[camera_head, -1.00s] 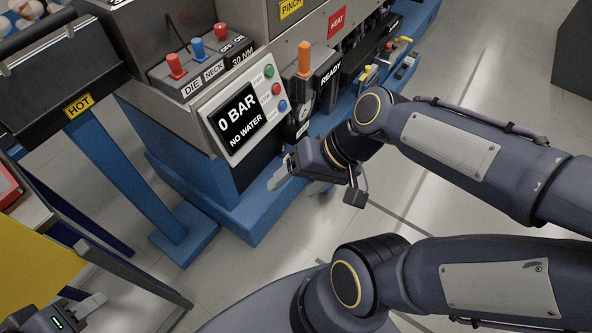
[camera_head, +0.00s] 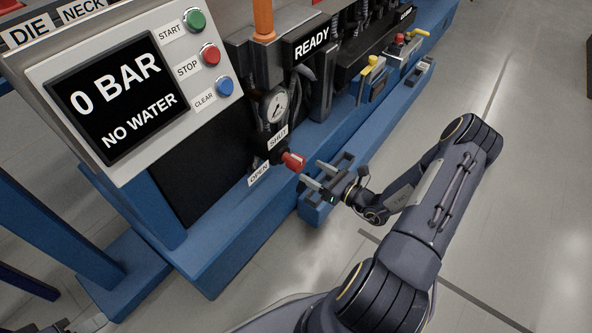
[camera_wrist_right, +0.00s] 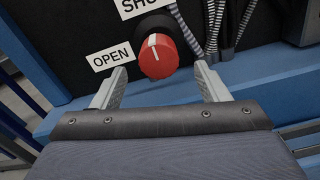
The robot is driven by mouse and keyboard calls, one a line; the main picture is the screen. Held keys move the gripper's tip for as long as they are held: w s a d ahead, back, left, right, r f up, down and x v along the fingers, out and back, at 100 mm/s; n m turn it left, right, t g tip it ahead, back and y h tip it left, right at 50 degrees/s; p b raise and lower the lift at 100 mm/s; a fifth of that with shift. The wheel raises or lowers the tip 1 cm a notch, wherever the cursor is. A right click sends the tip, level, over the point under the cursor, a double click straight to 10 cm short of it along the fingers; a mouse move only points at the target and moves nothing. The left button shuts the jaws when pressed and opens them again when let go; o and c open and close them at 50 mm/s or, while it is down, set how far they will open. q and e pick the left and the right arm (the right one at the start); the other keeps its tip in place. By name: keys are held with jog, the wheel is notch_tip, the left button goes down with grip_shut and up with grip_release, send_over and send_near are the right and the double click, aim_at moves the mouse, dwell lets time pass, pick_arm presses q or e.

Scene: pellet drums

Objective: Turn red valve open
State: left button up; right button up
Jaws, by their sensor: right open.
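The red valve (camera_head: 293,161) is a small round knob on a dark fitting low on the machine; it also shows in the right wrist view (camera_wrist_right: 158,60). Its white mark points up, towards the SHUT label (camera_wrist_right: 143,6). The OPEN label (camera_wrist_right: 111,55) is to its left. My right gripper (camera_head: 311,173) is open, facing the knob from the front. In the right wrist view its fingers (camera_wrist_right: 159,75) stand to either side below the knob, apart from it.
The display panel (camera_head: 125,88) reads 0 BAR and NO WATER, with START, STOP and CLEAR buttons. A pressure gauge (camera_head: 274,106) sits above the valve. The blue machine base (camera_head: 235,240) runs below. Grey floor (camera_head: 520,190) is open at the right.

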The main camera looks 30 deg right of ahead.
aim_at(302, 165)
jog(key=b+x, duration=0.2)
jog(key=x, duration=0.5)
jog(key=shift+w+a+r, duration=0.1)
jog(key=shift+w, duration=0.05)
jog(key=c, duration=1)
